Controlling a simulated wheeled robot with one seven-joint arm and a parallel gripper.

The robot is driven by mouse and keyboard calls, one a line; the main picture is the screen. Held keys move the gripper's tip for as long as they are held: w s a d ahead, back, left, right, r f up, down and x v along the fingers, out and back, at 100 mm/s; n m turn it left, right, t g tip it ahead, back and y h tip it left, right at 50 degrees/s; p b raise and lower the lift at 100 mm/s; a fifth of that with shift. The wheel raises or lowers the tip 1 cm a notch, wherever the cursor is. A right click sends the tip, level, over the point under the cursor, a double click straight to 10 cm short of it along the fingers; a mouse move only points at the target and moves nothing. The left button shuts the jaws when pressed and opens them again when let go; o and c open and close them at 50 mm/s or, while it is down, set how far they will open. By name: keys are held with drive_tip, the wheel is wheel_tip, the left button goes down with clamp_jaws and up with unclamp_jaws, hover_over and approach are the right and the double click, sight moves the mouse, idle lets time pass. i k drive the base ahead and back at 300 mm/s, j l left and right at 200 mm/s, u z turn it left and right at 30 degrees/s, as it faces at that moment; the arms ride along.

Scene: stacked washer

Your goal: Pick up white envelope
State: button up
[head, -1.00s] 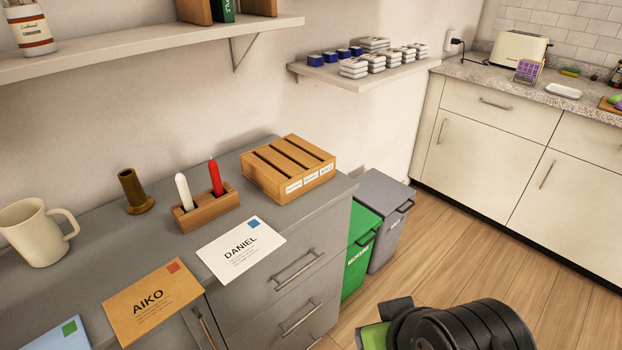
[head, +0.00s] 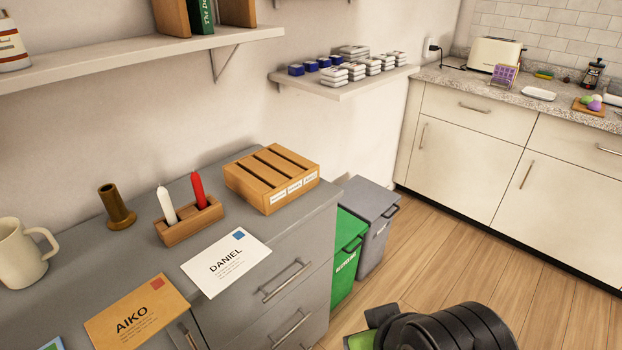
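The white envelope (head: 226,262) lies flat on the grey cabinet top, near its front edge. It reads "DANIEL" and has a blue stamp at its upper right corner. A tan envelope (head: 138,314) reading "AIKO" lies to its left. A black rounded part of my arm shows at the bottom right of the head view, apart from the envelopes and over the floor area. The fingers of my gripper do not show.
A wooden slotted box (head: 272,178), a wooden holder (head: 189,222) with white and red candles, a brown candlestick (head: 117,208) and a cream mug (head: 22,256) stand behind the envelopes. Green (head: 346,258) and grey (head: 371,222) bins stand right of the cabinet. Shelves hang above.

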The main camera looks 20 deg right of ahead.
sight(216, 267)
drive_tip(key=i+j+u, duration=0.1)
drive_tip(key=j+u, duration=0.2)
drive_tip(key=i+j+u, duration=0.1)
drive_tip(key=j+u, duration=0.25)
drive_tip(key=i+j+u, duration=0.15)
drive_tip(key=u, duration=0.15)
drive_tip(key=j, duration=0.1)
